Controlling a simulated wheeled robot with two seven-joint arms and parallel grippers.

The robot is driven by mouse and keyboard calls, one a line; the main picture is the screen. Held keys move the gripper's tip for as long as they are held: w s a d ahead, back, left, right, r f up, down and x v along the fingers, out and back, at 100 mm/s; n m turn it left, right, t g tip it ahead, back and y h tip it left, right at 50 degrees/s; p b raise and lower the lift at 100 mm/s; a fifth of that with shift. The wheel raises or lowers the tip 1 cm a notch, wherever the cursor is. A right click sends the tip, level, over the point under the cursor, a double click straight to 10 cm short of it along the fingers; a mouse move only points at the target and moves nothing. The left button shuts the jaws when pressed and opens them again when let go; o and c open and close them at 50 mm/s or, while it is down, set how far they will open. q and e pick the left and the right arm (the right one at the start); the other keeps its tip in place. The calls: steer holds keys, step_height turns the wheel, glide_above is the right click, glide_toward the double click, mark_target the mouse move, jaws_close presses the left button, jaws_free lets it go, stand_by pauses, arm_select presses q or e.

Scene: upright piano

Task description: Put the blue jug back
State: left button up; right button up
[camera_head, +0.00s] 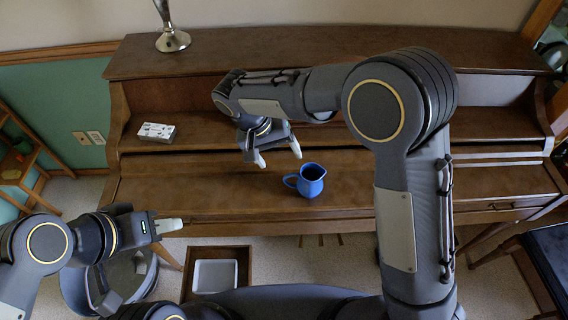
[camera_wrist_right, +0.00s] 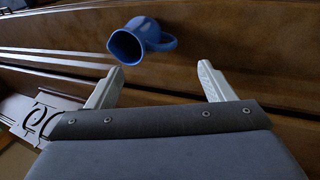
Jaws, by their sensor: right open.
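The blue jug (camera_head: 311,181) stands upright on the closed wooden lid of the piano, its handle towards the left. My right gripper (camera_head: 279,158) is open and empty above the lid, just behind and to the left of the jug, not touching it. In the right wrist view the jug (camera_wrist_right: 140,40) shows beyond the two spread fingertips (camera_wrist_right: 161,76), with its dark opening visible. My left gripper (camera_head: 169,226) is low at the left, in front of the piano and far from the jug; whether its fingers are apart cannot be made out.
The piano (camera_head: 210,190) has a small white patterned box (camera_head: 156,132) on its left ledge and a silver stand (camera_head: 173,40) on top. A wooden box with a white tray (camera_head: 214,276) is on the floor in front. The lid around the jug is clear.

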steer(key=s+d+r+y, duration=0.2)
steer(key=s+d+r, duration=0.2)
steer(key=d, duration=0.3)
steer(key=s+d+r+y, duration=0.3)
steer(key=d+r, duration=0.2)
steer(key=d, duration=0.2)
steer(key=s+d+m+t+y, duration=0.1)
steer(key=s+d+t, duration=0.4)
steer(key=s, duration=0.9)
steer(key=shift+s+d+f+m+y, duration=0.2)
steer(key=shift+d+f+m+y, duration=0.2)
steer(key=shift+d+y, duration=0.4)
steer(key=shift+a, duration=0.15)
